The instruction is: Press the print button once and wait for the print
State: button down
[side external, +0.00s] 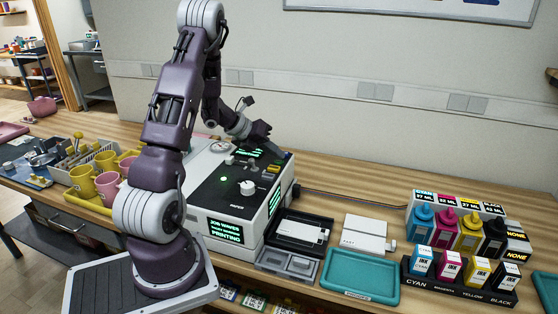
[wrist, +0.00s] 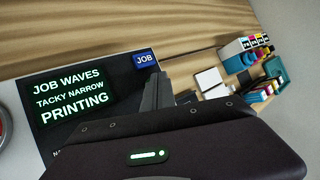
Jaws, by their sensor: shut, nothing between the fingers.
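The printer (side external: 205,195) is a light box with a dark top panel. Its front screen (side external: 226,231) reads JOB WAVES, with PRINTING on the bottom line. The top screen (wrist: 72,101) reads JOB WAVES, TACKY NARROW, PRINTING in the wrist view. Beside it is a blue key (wrist: 145,58) marked JOB. My gripper (side external: 264,149) is shut and empty over the back of the panel; its fingers (wrist: 157,92) show dark in the wrist view. I cannot tell whether they touch the panel. I cannot make out a button marked print; my gripper hides part of the panel.
A white knob (side external: 247,187) and a green light (side external: 224,178) are on the panel. Yellow and pink mugs (side external: 82,181) stand left. A black tray (side external: 298,232), a teal tray (side external: 360,277) and ink bottles (side external: 422,222) are right. A red round part (wrist: 3,130) shows at the wrist view's edge.

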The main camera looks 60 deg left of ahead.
aim_at(276, 162)
dwell(0.4)
jog(key=shift+r, duration=3.35)
jog(key=shift+d, duration=0.1)
